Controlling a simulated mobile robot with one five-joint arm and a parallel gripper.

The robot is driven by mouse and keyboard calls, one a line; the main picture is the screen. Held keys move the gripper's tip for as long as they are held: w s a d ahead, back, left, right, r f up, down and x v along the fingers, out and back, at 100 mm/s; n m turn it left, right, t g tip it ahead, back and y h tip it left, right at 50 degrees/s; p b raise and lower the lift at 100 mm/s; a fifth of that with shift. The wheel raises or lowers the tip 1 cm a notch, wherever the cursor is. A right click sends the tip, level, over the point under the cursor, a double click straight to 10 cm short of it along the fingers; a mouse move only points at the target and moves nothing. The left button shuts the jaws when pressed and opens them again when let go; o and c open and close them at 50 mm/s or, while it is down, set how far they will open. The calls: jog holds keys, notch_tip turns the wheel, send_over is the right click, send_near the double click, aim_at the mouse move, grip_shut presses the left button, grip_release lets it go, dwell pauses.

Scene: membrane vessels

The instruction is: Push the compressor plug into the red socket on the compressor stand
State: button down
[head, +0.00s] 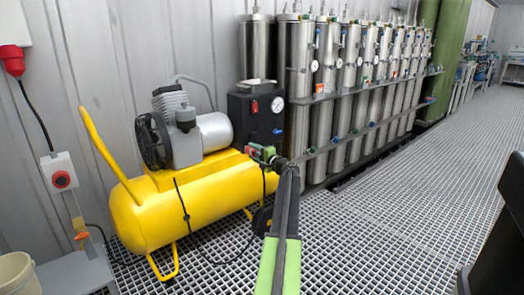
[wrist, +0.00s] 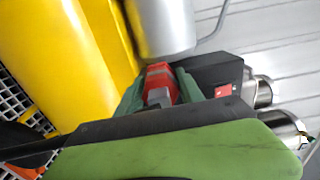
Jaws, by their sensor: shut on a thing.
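My gripper (head: 264,154) has green fingers and is beside the black panel box at the compressor's right end. In the wrist view the fingers (wrist: 160,88) are shut on the compressor plug (wrist: 158,84), a red and grey piece. In the head view the plug is mostly hidden by the fingers, and a black cable hangs below it. The red socket (head: 61,180) appears as a red round face on a pale box, far to the left on a post of the compressor stand (head: 75,272). The plug and socket are well apart. The socket is not evident in the wrist view.
The yellow compressor (head: 180,212) stands between my gripper and the socket, with a raised handle (head: 100,148). The black panel box (head: 256,118) is close behind the gripper. Steel vessels (head: 300,100) line the back. A bucket (head: 17,276) is bottom left.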

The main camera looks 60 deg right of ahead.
jog(key=w+a+r+p, duration=0.1)
jog(key=w+a, duration=0.8)
jog(key=a, duration=1.4)
jog(key=w+a+r+p, duration=0.1)
jog(key=w+a, duration=0.8)
jog(key=a, duration=1.4)
jog(key=w+a+r+p, duration=0.1)
jog(key=w+a, duration=0.9)
jog(key=a, duration=1.3)
jog(key=shift+a+r+p, duration=0.25)
jog(key=shift+r+p, duration=0.15)
jog(key=shift+r, duration=0.05)
